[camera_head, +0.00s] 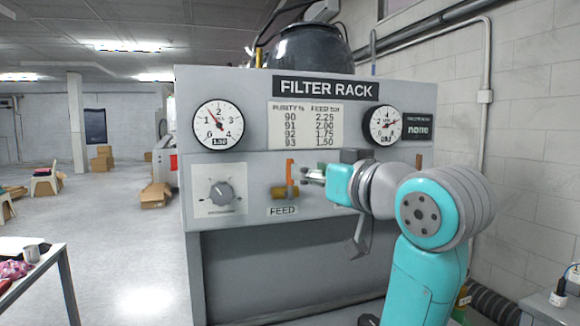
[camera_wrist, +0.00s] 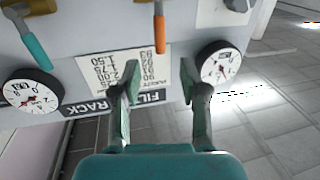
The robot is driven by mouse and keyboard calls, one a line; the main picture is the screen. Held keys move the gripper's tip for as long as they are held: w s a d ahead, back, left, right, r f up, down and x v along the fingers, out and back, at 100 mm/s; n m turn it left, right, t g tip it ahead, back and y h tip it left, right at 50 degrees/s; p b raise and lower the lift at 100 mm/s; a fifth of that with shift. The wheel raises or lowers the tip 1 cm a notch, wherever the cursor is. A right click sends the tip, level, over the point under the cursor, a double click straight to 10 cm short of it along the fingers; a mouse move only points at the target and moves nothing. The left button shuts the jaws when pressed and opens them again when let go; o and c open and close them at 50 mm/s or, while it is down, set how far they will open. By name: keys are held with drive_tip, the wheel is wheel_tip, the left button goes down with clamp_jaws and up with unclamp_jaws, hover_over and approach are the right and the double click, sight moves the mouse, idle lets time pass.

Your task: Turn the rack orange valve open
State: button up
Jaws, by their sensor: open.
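The orange valve handle (camera_head: 290,172) stands upright above its brass body (camera_head: 284,192) on the rack front, over the FEED label. My gripper (camera_head: 312,176) is just right of the handle in the head view, its fingers pointing toward it. In the wrist view, turned upside down, my gripper (camera_wrist: 159,68) is open, with a finger on either side and nothing between them. The orange handle (camera_wrist: 160,34) lies in line with the gap, its end near the fingertips. I cannot tell whether they touch.
A teal handle (camera_wrist: 36,48) is on the same panel, hidden behind my arm in the head view. A grey knob (camera_head: 222,193) is left of the valve. Gauges (camera_head: 218,124) and a chart (camera_head: 305,124) are above. Open floor (camera_head: 130,240) lies left.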

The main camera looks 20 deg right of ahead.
hover_over(290, 193)
drive_tip(key=shift+w+d, duration=0.15)
drive_tip(key=shift+w, duration=0.3)
clamp_jaws()
